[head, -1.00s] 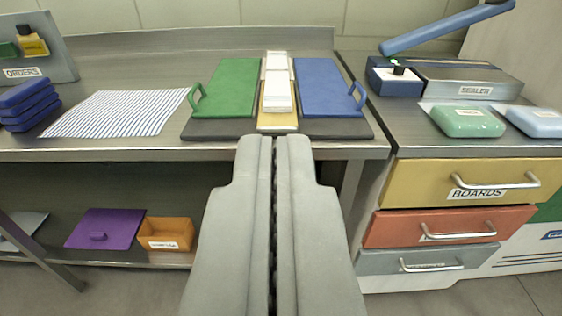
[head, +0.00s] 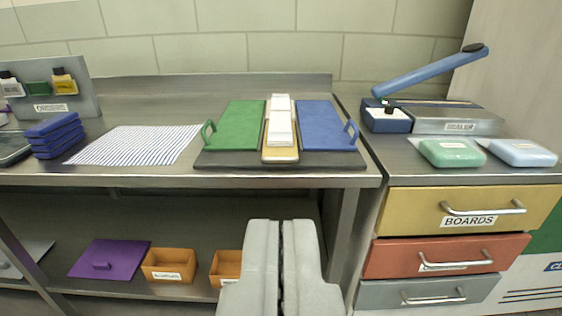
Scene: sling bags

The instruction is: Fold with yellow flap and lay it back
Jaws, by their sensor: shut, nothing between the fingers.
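The folding board (head: 215,159) lies on the steel table, with a dark base, a green flap (head: 236,125) at left and a blue flap (head: 326,125) at right, both with side loop handles. The yellow flap (head: 280,155) lies flat in the middle between them. A white folded piece (head: 281,122) lies along its middle, so only its edges and near end show. My gripper (head: 282,222) is shut and empty. In the picture it is below the table's front edge, clear of the board.
A striped sheet (head: 135,145) and blue stack (head: 55,135) are at left. The sealer (head: 455,118) with raised blue arm, and green (head: 452,152) and pale blue (head: 522,152) packs, are at right above drawers (head: 465,212). Orange bins (head: 169,265) sit on the shelf below.

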